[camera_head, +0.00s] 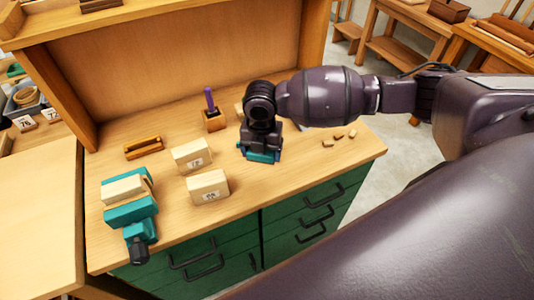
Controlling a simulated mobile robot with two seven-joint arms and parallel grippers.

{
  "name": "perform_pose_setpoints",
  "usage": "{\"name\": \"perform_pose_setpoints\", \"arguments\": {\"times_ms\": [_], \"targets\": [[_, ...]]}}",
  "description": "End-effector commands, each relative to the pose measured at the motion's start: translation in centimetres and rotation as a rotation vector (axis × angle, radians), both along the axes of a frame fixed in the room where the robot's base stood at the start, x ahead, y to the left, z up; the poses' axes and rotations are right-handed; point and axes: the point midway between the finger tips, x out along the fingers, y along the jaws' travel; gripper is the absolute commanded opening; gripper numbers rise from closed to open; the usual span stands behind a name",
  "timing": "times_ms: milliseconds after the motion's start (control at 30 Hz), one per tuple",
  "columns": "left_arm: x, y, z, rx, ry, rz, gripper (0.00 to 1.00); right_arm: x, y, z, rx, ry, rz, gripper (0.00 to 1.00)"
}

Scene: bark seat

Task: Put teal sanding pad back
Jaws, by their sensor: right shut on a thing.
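My right gripper (262,148) points down over the right part of the wooden workbench (235,225). It is shut on the teal sanding pad (263,156), whose teal edge shows just below the fingers. The pad is at or very near the bench top; I cannot tell whether it touches. The gripper and wrist hide most of the pad and part of a light wooden block behind them. My left gripper is not in view.
A teal vise (130,212) is at the bench's front left. Two labelled blocks (208,187) (192,155), a wooden tray (143,147) and a purple-handled tool in a holder (214,122) stand left of the gripper. Small wood pieces (339,136) lie to its right.

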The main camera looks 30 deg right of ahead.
Motion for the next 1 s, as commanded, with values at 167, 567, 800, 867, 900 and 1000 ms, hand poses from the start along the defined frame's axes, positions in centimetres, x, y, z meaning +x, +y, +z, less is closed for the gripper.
{"name": "perform_pose_setpoints", "arguments": {"times_ms": [167, 567, 800, 867, 900, 1000], "targets": [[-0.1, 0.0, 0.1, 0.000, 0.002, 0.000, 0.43, 0.0, -0.6, -1.1, -0.002, -0.001, 0.298, 0.45], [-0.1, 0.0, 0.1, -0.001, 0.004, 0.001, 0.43, -0.1, -1.4, -2.5, -0.004, -0.004, 0.699, 0.45], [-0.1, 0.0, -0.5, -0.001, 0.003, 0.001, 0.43, -0.1, -1.4, -3.1, -0.004, -0.006, 0.719, 0.45], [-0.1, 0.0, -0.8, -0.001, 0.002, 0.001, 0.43, -0.1, -1.4, -3.4, -0.004, -0.006, 0.718, 0.45], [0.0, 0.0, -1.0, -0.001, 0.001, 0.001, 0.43, -0.1, -1.4, -3.7, -0.004, -0.006, 0.718, 0.45], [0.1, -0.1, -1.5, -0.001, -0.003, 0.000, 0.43, -0.1, -1.4, -4.4, -0.003, -0.005, 0.718, 0.45]]}}
